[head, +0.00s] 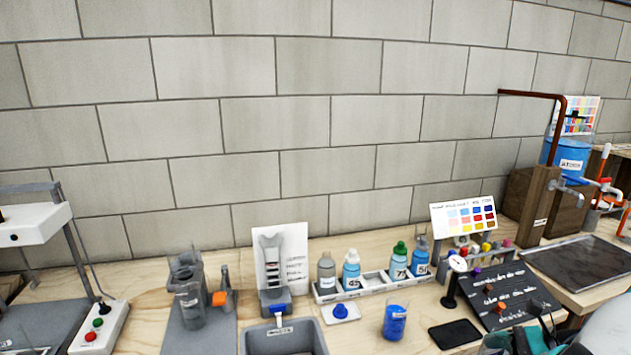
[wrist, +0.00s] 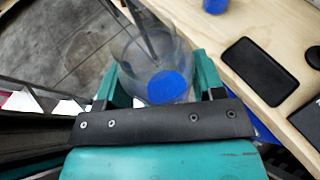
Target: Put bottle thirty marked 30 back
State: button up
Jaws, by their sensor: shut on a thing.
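A white rack (head: 372,287) stands by the wall with a grey bottle (head: 327,271), a blue bottle with a pale cap (head: 351,270), a green-capped bottle (head: 398,265) and a blue bottle at the right end (head: 420,262). Its middle shows an empty stretch. The labels are too small to read surely, so I cannot tell which is marked 30. In the wrist view my gripper (wrist: 158,82) is shut on a clear round vessel (wrist: 170,86) with something blue inside. Its label is hidden. In the head view my gripper's teal part shows at the lower right edge.
A blue beaker (head: 395,321), a blue cap on a white pad (head: 340,311) and a black pad (head: 455,333) lie before the rack. A grey basin (head: 283,338) is left.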

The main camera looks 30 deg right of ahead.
jog(key=w+a+n+g+y, duration=0.1)
jog(key=w+a+n, duration=0.1)
jog(key=w+a, duration=1.45)
jog(key=a, duration=0.3)
jog(key=w+a+g+b, duration=0.1)
jog(key=w+a, duration=0.4)
jog(key=a, duration=0.2)
jog(key=shift+r+y, duration=0.4)
